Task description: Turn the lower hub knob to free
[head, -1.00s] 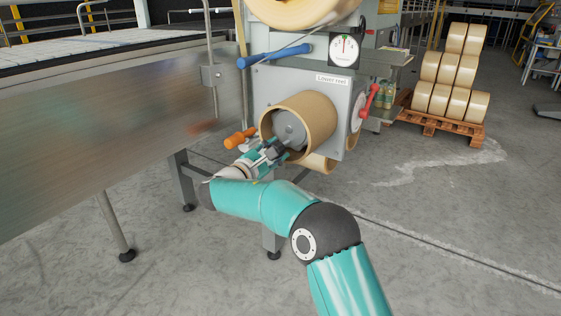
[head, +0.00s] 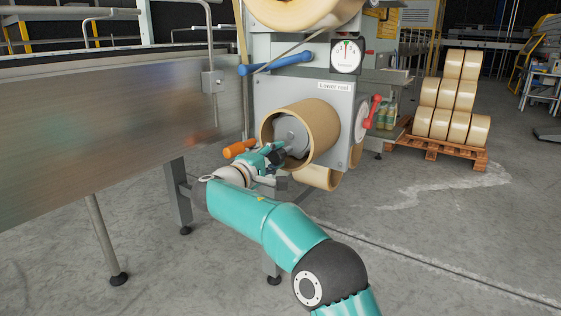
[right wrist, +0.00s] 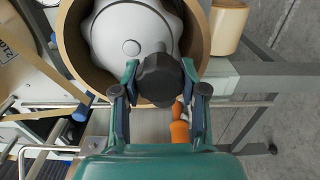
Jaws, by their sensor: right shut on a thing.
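The lower reel carries a tan tape roll (head: 322,120) on a grey hub (head: 291,133), under the "Lower reel" label. In the right wrist view the hub (right wrist: 125,25) is pale grey and sits inside the roll's cardboard core. A black lobed hub knob (right wrist: 160,78) stands in front of it. My right gripper (head: 279,154) is at the open face of the roll. In the right wrist view my right gripper (right wrist: 161,88) has a finger on each side of the knob and is shut on it. Any free or locked mark is not visible. My left gripper is not in view.
An orange handle (head: 240,148) is left of the roll, close to my wrist. A red lever (head: 372,112) is on the machine's right side, and a blue handle (head: 274,62) is above. A steel conveyor side (head: 110,130) bounds the left. The right floor is open before a pallet (head: 440,155) of rolls.

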